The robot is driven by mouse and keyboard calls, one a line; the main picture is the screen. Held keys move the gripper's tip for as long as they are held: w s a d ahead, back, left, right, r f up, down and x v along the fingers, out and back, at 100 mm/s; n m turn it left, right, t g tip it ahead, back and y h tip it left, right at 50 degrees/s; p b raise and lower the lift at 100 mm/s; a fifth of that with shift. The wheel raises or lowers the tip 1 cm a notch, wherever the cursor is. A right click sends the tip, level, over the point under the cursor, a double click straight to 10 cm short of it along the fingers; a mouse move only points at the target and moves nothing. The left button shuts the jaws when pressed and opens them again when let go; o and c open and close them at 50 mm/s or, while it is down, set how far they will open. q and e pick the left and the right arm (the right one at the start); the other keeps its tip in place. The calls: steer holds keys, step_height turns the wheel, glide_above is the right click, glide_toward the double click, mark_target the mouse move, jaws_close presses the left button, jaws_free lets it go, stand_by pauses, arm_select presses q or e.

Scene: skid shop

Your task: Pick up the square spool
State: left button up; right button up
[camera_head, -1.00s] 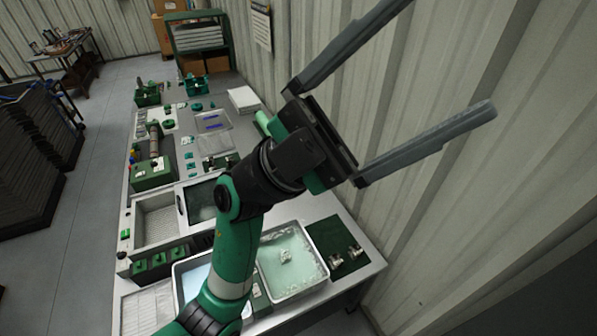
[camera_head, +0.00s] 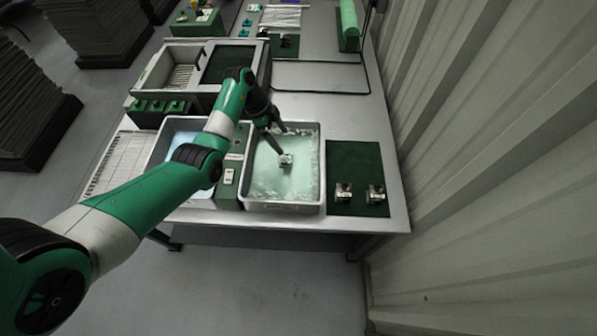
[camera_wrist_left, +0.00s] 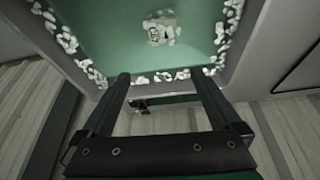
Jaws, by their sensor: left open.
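A small metallic block-like piece (camera_head: 286,160) sits in the tray of pale green liquid (camera_head: 314,204) with white foam-like bits along its edges. It may be the square spool, but it is too small to be sure. It also shows in the wrist view (camera_wrist_left: 160,31), beyond the fingertips. Two similar metal pieces, one on the left (camera_head: 343,193) and one on the right (camera_head: 375,194), stand on a dark green mat (camera_head: 357,157). My left gripper (camera_head: 279,140) is over the tray, pointing down near the block. In the wrist view its fingers (camera_wrist_left: 160,74) are spread and empty.
A second tray of bluish liquid (camera_head: 160,150) lies left, with a green control panel (camera_head: 228,185) between the trays. A white rack (camera_head: 108,165) stands farther left. A corrugated wall (camera_head: 460,130) bounds the right. Bare bench (camera_head: 350,115) lies behind the mat.

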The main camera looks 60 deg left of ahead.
arm_select(q)
step_height(320, 180, down, 2)
steer(key=s+a, duration=0.3)
steer(key=b, duration=0.4)
glide_above(285, 157)
steer(key=s+a, duration=0.1)
steer(key=s, duration=0.1)
steer(key=shift+n, duration=0.3)
steer(key=f, duration=0.5)
steer(key=shift+a+f, duration=0.2)
steer(key=shift+f, duration=0.05)
steer(key=shift+w+d+f+b, duration=0.1)
steer(key=shift+w+f+b, duration=0.1)
steer(key=shift+f+b, duration=0.1)
steer(key=b+x, duration=0.4)
steer(key=x, duration=0.1)
steer(key=shift+d+f, duration=0.1)
arm_select(e)
step_height(285, 157, down, 10)
steer(key=shift+s+a, duration=0.15)
steer(key=shift+s, duration=0.25)
arm_select(q)
jaws_close()
